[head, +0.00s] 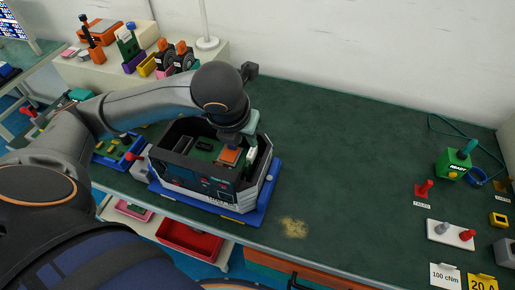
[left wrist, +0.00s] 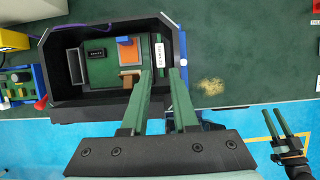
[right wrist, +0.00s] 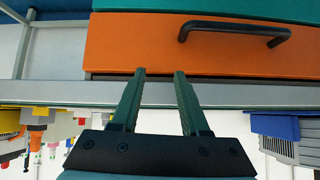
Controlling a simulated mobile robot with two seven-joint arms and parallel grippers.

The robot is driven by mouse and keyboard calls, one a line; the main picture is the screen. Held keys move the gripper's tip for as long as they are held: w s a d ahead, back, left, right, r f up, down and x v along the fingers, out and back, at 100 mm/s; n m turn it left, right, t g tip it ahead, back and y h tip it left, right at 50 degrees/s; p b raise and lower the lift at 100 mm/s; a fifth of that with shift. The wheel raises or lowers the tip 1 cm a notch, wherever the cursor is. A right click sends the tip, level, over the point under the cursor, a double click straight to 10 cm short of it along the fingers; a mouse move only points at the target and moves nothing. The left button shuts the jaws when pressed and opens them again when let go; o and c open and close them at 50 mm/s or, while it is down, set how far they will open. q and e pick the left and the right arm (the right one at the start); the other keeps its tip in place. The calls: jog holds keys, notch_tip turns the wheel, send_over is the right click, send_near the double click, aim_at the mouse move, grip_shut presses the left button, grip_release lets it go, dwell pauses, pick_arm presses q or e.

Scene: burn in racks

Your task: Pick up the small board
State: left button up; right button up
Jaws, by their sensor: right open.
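An open black case (head: 187,187) stands on a blue base (head: 235,217) on the bench. Inside lie a green board (left wrist: 97,72), an orange block (left wrist: 127,49) and a narrow white-faced piece (left wrist: 159,53) by the right wall. I cannot tell for certain which is the small board. My left gripper (left wrist: 163,73) is open, over the right part of the case; nothing shows clamped between its fingers. In the head view my left arm hides part of the case. My right gripper (right wrist: 158,74) is open and empty, before an orange drawer front (right wrist: 140,45).
A blue tray with a green board (head: 110,150) is left of the case. A red bin (head: 190,238) is below the bench edge. Switches and a green box (head: 453,163) stand at the right. The bench middle is mostly clear, with a tan patch (head: 294,228).

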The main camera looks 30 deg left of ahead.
aim_at(252, 151)
pick_arm(q)
jog(key=x, duration=0.3)
jog(key=b+x, duration=0.1)
jog(key=shift+s+f, duration=0.15)
jog(key=shift+f, duration=0.25)
jog(key=b+x, duration=0.1)
jog(key=x, duration=0.2)
jog(key=b+x, duration=0.1)
jog(key=x, duration=0.2)
jog(key=shift+w+r, duration=0.1)
jog(key=shift+w, duration=0.15)
pick_arm(e)
jog(key=f, duration=0.3)
jog(key=shift+s+f, duration=0.15)
jog(key=shift+s, duration=0.25)
pick_arm(q)
jog(key=shift+c, duration=0.3)
grip_shut()
